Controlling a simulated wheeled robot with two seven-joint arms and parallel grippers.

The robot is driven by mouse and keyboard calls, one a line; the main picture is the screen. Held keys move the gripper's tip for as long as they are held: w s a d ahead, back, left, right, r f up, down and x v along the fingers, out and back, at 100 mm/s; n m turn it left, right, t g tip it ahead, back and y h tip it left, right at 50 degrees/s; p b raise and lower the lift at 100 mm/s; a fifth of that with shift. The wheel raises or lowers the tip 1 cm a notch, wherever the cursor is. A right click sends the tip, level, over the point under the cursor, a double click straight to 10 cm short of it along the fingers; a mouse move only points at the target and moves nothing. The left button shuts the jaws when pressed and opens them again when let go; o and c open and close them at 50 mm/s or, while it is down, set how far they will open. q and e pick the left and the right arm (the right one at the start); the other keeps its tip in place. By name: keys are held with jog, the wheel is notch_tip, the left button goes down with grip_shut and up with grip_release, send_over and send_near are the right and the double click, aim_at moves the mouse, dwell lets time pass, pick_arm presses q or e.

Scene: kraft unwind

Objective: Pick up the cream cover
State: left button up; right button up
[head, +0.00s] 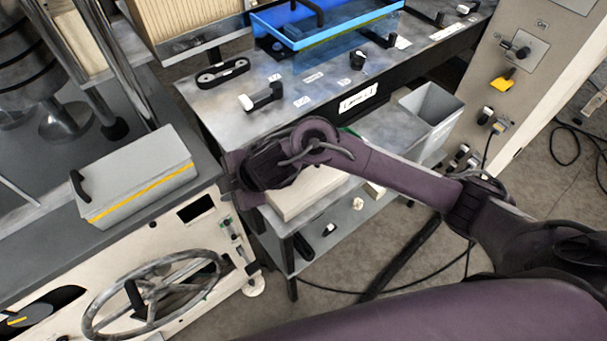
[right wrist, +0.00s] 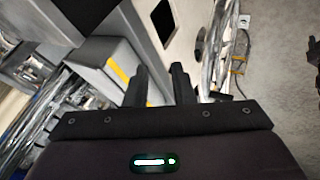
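A pale, box-shaped cover (head: 135,175) with a black handle and a yellow stripe sits on the grey machine top at left in the head view. Its colour looks light grey to off-white; I take it as the cream cover. In the right wrist view the striped box (right wrist: 105,75) shows just left of the fingers. My right gripper (head: 232,182) is right of the cover in the head view, apart from it. Its two fingers (right wrist: 160,72) stand apart with nothing between them. My left gripper is not in view.
A handwheel (head: 150,295) is on the machine's front below the cover. Steel posts (head: 95,60) rise behind it. A bench (head: 250,80) with a blue tray (head: 330,35) stands at the back. A pale block (head: 305,192) lies under my right arm, partly hidden.

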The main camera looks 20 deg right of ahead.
jog(key=w+d+n+g+h, duration=0.1)
jog(key=w+d+n+h, duration=0.1)
jog(key=d, duration=0.5)
jog(key=g+h, duration=0.2)
jog(key=h, duration=0.1)
send_over(303, 175)
jog(key=f, duration=0.1)
jog(key=f+b, duration=0.1)
jog(key=shift+s+f, duration=0.35)
jog(key=shift+p+x, duration=0.55)
jog(key=shift+x, duration=1.5)
jog(key=shift+c, duration=0.2)
jog(key=shift+r, duration=0.1)
grip_shut()
